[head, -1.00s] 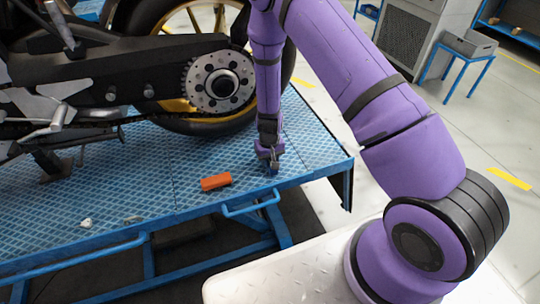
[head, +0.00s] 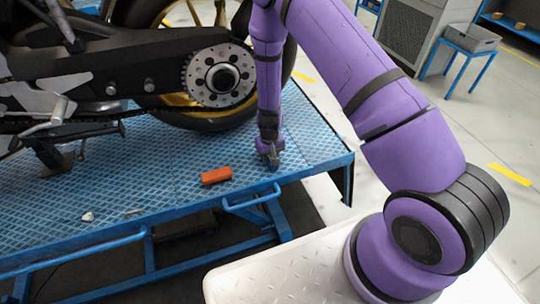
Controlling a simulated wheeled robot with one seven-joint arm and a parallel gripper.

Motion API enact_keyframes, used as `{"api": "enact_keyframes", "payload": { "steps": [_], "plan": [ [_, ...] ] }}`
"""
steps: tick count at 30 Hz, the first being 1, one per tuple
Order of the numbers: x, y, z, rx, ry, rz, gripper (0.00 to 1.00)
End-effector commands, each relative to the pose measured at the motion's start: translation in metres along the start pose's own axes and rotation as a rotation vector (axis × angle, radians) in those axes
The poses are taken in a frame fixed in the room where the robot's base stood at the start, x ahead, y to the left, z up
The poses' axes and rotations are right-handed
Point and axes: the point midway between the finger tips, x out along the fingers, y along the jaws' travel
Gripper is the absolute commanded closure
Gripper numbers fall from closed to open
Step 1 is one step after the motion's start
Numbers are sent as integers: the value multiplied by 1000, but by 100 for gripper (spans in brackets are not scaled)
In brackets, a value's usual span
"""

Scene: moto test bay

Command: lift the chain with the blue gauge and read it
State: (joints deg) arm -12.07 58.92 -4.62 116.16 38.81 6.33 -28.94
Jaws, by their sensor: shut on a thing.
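My gripper (head: 270,154) points down over the right end of the blue lift table, behind its near edge. It is shut on a small blue thing, apparently the blue gauge (head: 274,163), which is mostly hidden by the fingers; its markings are too small to read. The chain (head: 92,119) runs as a dark line under the swingarm, toward the silver rear sprocket (head: 203,88). The gripper and gauge are apart from the chain, right of and nearer than the sprocket. I cannot tell whether the gauge touches the table.
An orange block (head: 216,175) lies on the blue lift table (head: 185,160) left of my gripper. A small white piece (head: 88,216) and another small bit (head: 133,211) lie further left. The rear wheel (head: 209,122) stands behind my gripper.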

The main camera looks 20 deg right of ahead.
Motion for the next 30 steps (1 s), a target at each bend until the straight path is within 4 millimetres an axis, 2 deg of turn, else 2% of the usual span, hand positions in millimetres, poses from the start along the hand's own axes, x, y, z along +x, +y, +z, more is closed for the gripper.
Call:
{"api": "enact_keyframes", "payload": {
  "steps": [13,14,17,18,26,30],
  "plan": [
    [6,0,0,-1,0,0,95],
    [6,0,0,-1,1,0,64],
    [6,0,0,-1,1,0,41],
    [6,0,0,-1,1,0,37],
    [5,0,0,-1,0,0,37],
    [-3,0,-1,-2,2,0,37]
  ]
}}
